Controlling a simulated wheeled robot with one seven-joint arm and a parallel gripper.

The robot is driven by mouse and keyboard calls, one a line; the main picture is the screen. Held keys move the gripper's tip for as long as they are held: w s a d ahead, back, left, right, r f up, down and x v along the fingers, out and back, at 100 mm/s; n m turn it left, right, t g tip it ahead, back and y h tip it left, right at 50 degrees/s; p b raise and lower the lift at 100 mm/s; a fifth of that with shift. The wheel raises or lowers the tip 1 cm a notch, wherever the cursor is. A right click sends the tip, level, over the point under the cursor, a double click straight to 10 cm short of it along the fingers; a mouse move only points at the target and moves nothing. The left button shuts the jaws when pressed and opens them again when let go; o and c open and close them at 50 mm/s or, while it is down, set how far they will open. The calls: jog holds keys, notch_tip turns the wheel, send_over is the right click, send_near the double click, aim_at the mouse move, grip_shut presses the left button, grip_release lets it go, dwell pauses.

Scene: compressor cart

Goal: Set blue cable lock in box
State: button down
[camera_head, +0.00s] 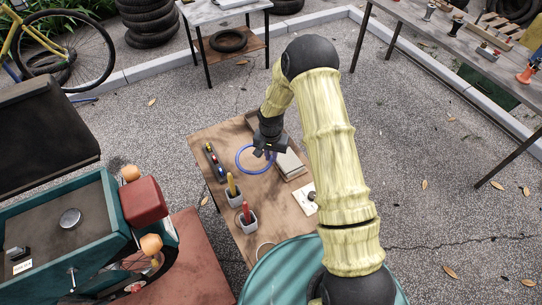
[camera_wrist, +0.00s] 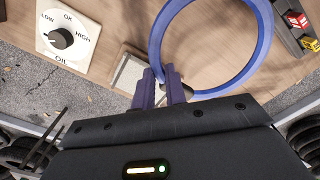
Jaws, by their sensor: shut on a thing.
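The blue cable lock is a thin blue ring (camera_head: 238,163) above the small wooden table (camera_head: 215,133). It also shows large in the wrist view (camera_wrist: 265,40). My gripper (camera_head: 265,153) is shut on the ring's edge; in the wrist view its dark purple fingers (camera_wrist: 170,84) close on it, with the loop extending to the right. Whether the ring touches the table is unclear. A brown box-like edge (camera_head: 252,118) shows at the table's far side, partly hidden by my arm. A pale flat block (camera_head: 290,165) lies right of the gripper.
A teal cart (camera_head: 100,230) stands left.

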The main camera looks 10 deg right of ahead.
jog(key=s+d+r+n, duration=0.4)
jog(key=s+d, duration=0.1)
jog(key=d, duration=0.3)
jog(key=shift+s+d, duration=0.2)
jog(key=shift+s, duration=0.2)
jog(key=shift+r, duration=0.1)
